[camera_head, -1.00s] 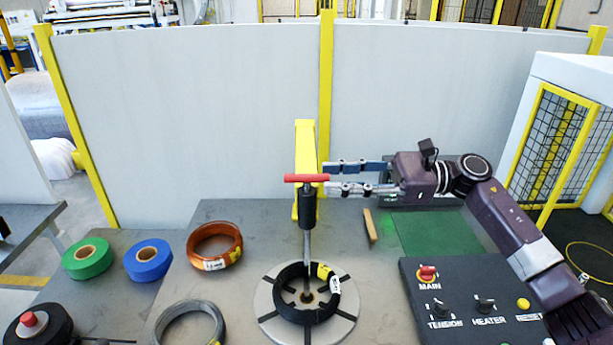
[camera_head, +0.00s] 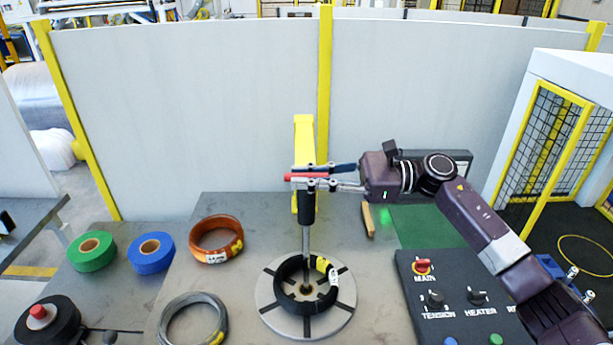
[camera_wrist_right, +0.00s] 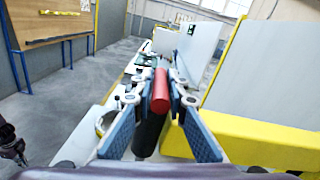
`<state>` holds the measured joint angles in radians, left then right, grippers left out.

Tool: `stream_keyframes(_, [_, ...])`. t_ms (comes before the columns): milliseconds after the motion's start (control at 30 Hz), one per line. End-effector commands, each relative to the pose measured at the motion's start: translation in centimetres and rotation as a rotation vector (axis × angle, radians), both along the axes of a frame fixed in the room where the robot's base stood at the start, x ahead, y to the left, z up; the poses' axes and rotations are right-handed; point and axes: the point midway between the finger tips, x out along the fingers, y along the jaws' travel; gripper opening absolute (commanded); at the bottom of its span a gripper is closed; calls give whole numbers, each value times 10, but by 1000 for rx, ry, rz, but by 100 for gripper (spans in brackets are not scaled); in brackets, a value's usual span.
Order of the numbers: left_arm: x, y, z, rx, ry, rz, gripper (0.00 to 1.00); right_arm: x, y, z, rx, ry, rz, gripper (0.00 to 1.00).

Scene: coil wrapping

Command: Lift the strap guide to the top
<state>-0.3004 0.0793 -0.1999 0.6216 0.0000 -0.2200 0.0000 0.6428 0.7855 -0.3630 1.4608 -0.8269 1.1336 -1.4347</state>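The strap guide (camera_head: 307,207) stands upright on a thin metal rod over the black coil (camera_head: 291,295). It has a black body and a red crossbar handle. The coil lies flat on a round grey slotted turntable (camera_head: 271,315). My right gripper (camera_head: 306,176) reaches in from the right at handle height, its fingers on either side of the handle and closed in on it. In the right wrist view the red handle (camera_wrist_right: 160,92) lies between the two blue-padded fingers, with the black body below. My left gripper is not in view.
A yellow post (camera_head: 304,131) stands just behind the guide. A control panel (camera_head: 413,264) is at the right front. A copper coil (camera_head: 203,255), a grey wire coil (camera_head: 165,327), green tape (camera_head: 76,263) and blue tape (camera_head: 136,266) lie left. White partitions close the back.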

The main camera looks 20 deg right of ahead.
Motion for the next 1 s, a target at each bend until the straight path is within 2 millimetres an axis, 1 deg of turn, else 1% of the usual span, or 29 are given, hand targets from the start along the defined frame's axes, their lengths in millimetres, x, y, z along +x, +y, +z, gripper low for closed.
stream_keyframes(367, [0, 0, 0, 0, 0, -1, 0, 1, -1, 1, 0, -2, -3, 0])
stream_keyframes(467, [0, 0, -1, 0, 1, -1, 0, 1, -1, 6, 0, -5, -3, 0])
stream_keyframes(567, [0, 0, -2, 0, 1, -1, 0, 1, -1, 18, 0, -8, -3, 0])
stream_keyframes(667, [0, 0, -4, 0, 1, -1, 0, 1, -1, 37, 0, -13, -3, 0])
stream_keyframes(767, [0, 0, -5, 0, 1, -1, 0, 0, -2, 64, 1, -16, -4, 0])
stream_keyframes(1000, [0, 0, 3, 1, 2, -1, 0, 0, -1, 138, 3, -14, -3, 0])
